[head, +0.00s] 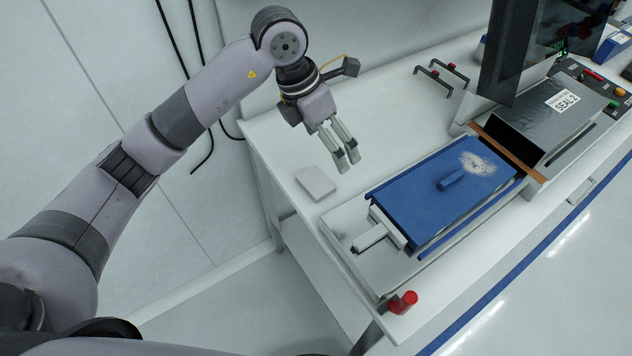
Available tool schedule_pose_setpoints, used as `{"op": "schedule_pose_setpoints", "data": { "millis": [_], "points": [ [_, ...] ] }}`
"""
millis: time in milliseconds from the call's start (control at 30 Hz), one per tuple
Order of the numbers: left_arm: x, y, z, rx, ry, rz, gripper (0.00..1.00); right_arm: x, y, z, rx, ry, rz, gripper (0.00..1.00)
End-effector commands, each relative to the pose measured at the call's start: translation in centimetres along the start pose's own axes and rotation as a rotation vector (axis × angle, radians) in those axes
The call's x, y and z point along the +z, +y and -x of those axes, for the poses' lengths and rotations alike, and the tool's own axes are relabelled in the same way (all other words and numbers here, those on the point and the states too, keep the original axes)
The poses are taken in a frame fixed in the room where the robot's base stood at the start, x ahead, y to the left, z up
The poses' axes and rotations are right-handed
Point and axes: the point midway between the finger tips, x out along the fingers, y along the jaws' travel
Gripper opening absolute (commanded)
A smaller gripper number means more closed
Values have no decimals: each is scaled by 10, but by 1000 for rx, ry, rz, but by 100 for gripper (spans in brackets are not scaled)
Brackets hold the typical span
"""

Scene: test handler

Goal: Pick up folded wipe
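A pale grey folded wipe (316,182) lies flat near the left edge of the white bench top. My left gripper (348,162) hangs above the bench, to the right of the wipe and a little farther back in the picture. Its two fingers point down and sit close together. Nothing shows between them, but I cannot tell from this angle whether they are open or shut. The gripper is apart from the wipe. My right gripper is not in view.
A blue plate (430,205) with a blue handle and a pale powdery patch lies to the right of the wipe. A red knob (403,302) is at the front corner. A dark box labelled SEAL 2 (535,115) stands right. The bench behind is clear up to two dark handles (441,77).

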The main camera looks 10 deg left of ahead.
Motion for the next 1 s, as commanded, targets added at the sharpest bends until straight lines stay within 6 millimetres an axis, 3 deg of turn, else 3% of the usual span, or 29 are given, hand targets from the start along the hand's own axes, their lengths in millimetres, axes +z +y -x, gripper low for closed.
{"op": "schedule_pose_setpoints", "data": {
  "millis": [100, 267, 800, 1000],
  "points": [
    [-13, 30, 17, 131, 82, 26, 94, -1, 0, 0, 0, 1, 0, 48],
    [-21, 44, 21, 193, 126, 45, 94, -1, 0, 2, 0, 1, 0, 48],
    [-34, 62, -79, 188, 129, 45, 94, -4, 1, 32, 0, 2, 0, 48],
    [-36, 65, -94, 190, 127, 43, 94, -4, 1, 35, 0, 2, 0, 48]
  ]
}}
